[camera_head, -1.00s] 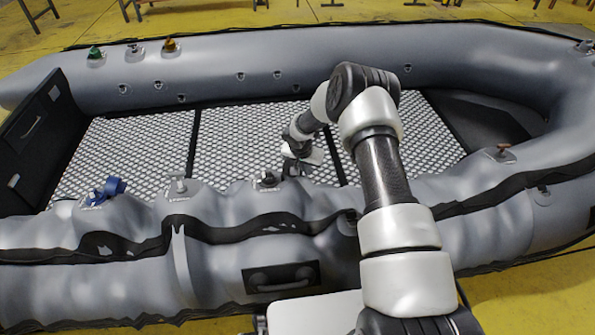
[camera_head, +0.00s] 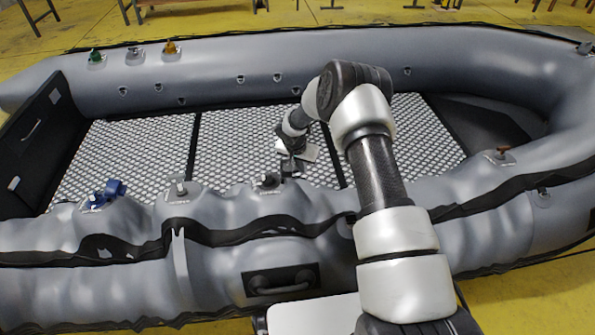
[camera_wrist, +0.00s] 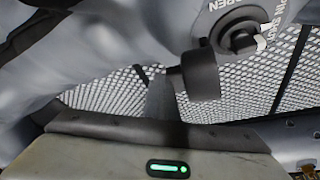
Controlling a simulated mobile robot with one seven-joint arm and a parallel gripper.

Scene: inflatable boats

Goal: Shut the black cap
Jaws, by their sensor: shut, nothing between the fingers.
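The black cap (camera_head: 269,179) sits on the near tube of the grey boat, just left of my gripper (camera_head: 289,166). In the wrist view the black cap (camera_wrist: 200,76) is a dark cylinder that appears to hang beside the round black valve (camera_wrist: 237,36), off its seat.
A blue cap (camera_head: 114,188) and a grey cap (camera_head: 180,188) are further left on the near tube, and a brown one (camera_head: 499,155) is to the right. The perforated floor (camera_head: 245,135) inside the boat is clear. A black handle (camera_head: 281,283) is on the tube's outer side.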

